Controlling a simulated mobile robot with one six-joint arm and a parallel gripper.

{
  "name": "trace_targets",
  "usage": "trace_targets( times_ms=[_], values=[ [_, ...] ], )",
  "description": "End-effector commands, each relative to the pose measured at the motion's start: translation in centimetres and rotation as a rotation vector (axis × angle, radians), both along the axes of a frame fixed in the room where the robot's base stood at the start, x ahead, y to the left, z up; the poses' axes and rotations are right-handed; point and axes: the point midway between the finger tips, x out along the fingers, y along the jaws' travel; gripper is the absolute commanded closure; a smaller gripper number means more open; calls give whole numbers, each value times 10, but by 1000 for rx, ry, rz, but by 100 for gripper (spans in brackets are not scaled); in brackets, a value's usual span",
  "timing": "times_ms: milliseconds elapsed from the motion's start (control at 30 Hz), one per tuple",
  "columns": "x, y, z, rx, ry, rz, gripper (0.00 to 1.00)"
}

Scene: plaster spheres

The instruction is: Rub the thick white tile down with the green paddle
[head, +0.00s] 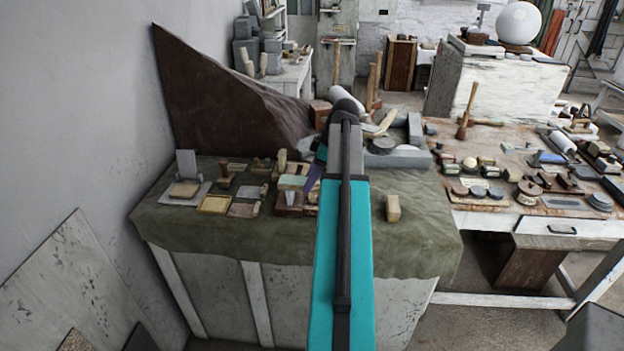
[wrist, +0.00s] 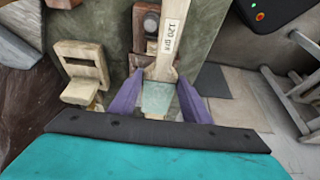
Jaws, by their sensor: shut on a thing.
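My gripper has purple fingers (wrist: 158,102), shut around the pale green part of a paddle (wrist: 160,95). The paddle's light wooden handle, marked with a grit number, runs toward the top of the wrist view. In the head view my arm hides much of the gripper; one purple finger shows beside a pale green piece (head: 292,182) at the middle of the green-clothed bench. Whether the paddle touches anything beneath it, I cannot tell. I cannot pick out the thick white tile for sure; a flat whitish slab (head: 200,196) with a tan block on it lies at the bench's left end.
The green cloth (head: 280,236) is bare along its front. A beige block (head: 392,207) stands alone right of my arm. A yellowish framed tile (head: 215,204) and other small pieces lie left. A brown draped sheet (head: 215,95) rises behind. A cluttered wooden table (head: 490,150) stands right.

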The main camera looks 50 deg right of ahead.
Motion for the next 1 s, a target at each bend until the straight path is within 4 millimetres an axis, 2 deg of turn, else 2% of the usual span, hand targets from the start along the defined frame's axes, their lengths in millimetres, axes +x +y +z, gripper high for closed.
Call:
trace_targets(
  times_ms=[233,700,1000],
  values=[
    [11,8,-1,1,2,3,82],
    [15,10,0,2,0,4,82],
    [26,16,1,1,0,4,82]
  ],
)
